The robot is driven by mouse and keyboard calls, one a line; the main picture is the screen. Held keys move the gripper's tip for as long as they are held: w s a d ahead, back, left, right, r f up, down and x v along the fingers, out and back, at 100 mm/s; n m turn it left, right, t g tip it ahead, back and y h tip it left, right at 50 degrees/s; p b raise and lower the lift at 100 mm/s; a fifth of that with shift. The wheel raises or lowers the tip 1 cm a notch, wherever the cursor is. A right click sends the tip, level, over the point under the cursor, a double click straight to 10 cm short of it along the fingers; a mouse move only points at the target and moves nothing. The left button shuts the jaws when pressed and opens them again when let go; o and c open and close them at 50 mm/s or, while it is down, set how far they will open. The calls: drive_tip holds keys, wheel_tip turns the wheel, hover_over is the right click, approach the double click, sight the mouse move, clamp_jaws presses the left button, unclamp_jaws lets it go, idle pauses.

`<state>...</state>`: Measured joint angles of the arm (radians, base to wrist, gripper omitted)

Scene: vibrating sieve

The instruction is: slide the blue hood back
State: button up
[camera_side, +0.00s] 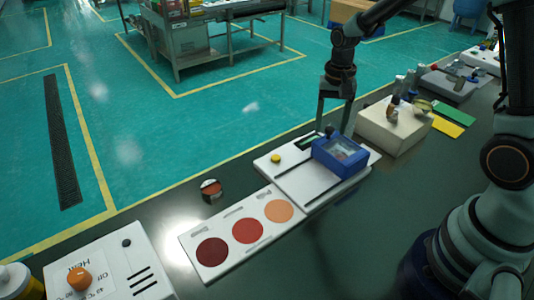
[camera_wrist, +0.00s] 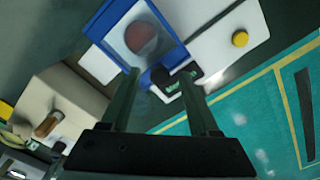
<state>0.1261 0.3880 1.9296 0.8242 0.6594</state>
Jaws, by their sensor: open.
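The blue hood (camera_side: 343,168) has a clear window and sits on the right part of a white plate (camera_side: 303,183). In the wrist view the hood (camera_wrist: 174,30) shows at the top, with a round reddish-brown shape under its window. A dark knob (camera_wrist: 160,76) stands at the hood's edge. My gripper (camera_side: 333,130) is open and low over that edge. In the wrist view the fingers of my gripper (camera_wrist: 159,74) are on either side of the knob, apparently with gaps. Whether either finger touches the hood cannot be told.
A yellow button (camera_side: 276,158) is on the white plate. A beige block (camera_side: 394,130) with small items stands close to the right. A white card (camera_side: 222,254) with three coloured discs, a small round jar (camera_side: 211,188) and a heater box (camera_side: 108,265) lie left. Dark table in front is clear.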

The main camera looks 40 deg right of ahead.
drive_tip(key=shift+c, duration=0.4)
clamp_jaws()
idle(1.1)
